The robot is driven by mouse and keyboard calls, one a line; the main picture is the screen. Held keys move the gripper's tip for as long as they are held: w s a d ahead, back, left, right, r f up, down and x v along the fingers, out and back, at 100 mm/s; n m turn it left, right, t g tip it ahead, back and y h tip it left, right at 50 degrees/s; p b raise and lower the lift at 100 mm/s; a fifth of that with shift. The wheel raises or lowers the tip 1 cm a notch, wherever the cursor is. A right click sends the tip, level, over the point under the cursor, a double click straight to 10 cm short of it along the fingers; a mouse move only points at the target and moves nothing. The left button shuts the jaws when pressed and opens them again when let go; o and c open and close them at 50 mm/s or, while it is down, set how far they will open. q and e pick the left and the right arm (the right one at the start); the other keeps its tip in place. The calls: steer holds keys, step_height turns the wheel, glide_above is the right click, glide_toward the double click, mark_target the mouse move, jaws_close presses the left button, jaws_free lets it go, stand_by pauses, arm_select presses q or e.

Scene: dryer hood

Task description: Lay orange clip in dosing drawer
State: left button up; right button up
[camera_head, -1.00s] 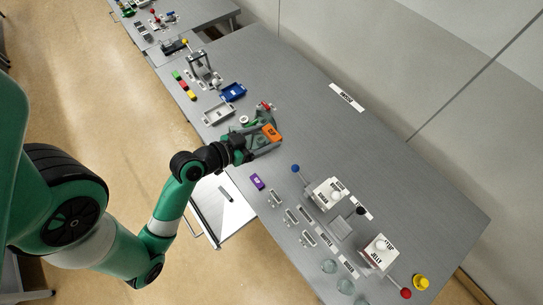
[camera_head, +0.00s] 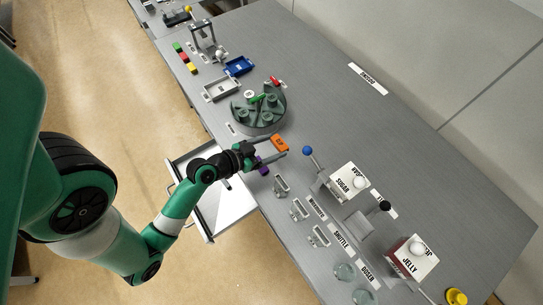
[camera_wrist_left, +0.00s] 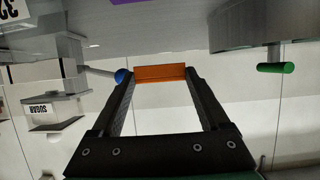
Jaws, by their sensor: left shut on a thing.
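My left gripper (camera_head: 272,152) is shut on the orange clip (camera_head: 280,144) and holds it over the grey table, near the front edge. In the left wrist view the orange clip (camera_wrist_left: 160,73) spans between the two fingertips. An open white drawer (camera_head: 232,206) juts out from the table's front edge, below and to the left of the gripper; my arm crosses over it and hides part of it. I take it for the dosing drawer, but no label on it is readable. My right gripper is not in view.
A green-grey round turntable (camera_head: 262,112) stands just behind the gripper. A purple block (camera_head: 262,168) is partly hidden beside the gripper. A blue-knobbed lever (camera_head: 307,150) and the sugar box (camera_head: 349,181) stand to the right. The table's back middle is clear.

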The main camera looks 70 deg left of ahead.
arm_select(q)
step_height(320, 180, down, 3)
steer(key=shift+f+b, duration=0.1)
steer(key=shift+b, duration=0.2)
steer(key=shift+f+b, duration=0.9)
steer(key=shift+f, duration=0.9)
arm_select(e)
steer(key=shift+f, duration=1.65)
arm_select(q)
steer(key=shift+f, duration=0.2)
steer(key=o, duration=1.2)
steer(key=shift+c, duration=0.2)
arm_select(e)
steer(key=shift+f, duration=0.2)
